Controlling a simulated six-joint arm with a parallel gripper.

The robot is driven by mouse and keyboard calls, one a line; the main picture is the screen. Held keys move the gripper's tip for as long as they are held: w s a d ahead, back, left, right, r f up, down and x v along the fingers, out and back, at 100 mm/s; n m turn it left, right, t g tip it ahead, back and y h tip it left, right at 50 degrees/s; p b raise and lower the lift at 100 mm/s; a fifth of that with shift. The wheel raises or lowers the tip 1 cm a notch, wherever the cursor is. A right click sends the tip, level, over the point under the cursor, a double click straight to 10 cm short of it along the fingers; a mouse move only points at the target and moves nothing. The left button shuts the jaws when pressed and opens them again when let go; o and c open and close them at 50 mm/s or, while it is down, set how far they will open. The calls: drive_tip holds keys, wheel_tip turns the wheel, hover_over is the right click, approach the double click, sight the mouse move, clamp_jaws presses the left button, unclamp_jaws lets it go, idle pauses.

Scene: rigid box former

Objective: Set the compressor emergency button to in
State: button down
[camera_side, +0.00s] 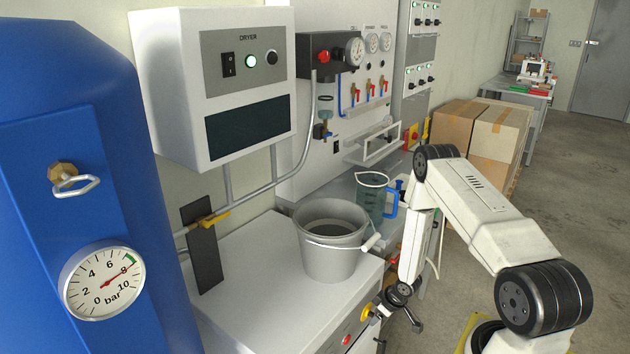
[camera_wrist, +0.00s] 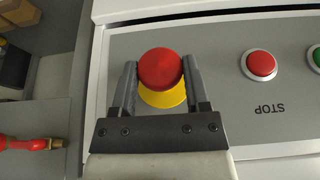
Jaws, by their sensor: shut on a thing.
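The emergency button is a red mushroom head (camera_wrist: 160,68) on a yellow round base (camera_wrist: 164,98), mounted on the grey panel of the white cabinet. My gripper (camera_wrist: 160,64) has one finger on each side of the red head and is shut on it. In the side view, the yellow base (camera_side: 368,311) shows on the cabinet front, with my gripper (camera_side: 378,309) right at it; the red head is mostly hidden there. I cannot tell whether the button is in or out.
A red STOP button (camera_wrist: 261,65) and a green button (camera_wrist: 317,57) sit beside it on the panel. A grey bucket (camera_side: 330,255) stands on the cabinet top above. A red-handled valve (camera_wrist: 35,144) is at the wrist view's left.

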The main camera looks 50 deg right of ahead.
drive_tip(key=shift+w, duration=0.5)
drive_tip(key=shift+c, duration=0.4)
unclamp_jaws()
drive_tip(key=shift+r, duration=0.1)
drive_tip(key=v, duration=0.7)
drive_tip(key=shift+s+r, duration=0.2)
drive_tip(key=shift+r, duration=0.1)
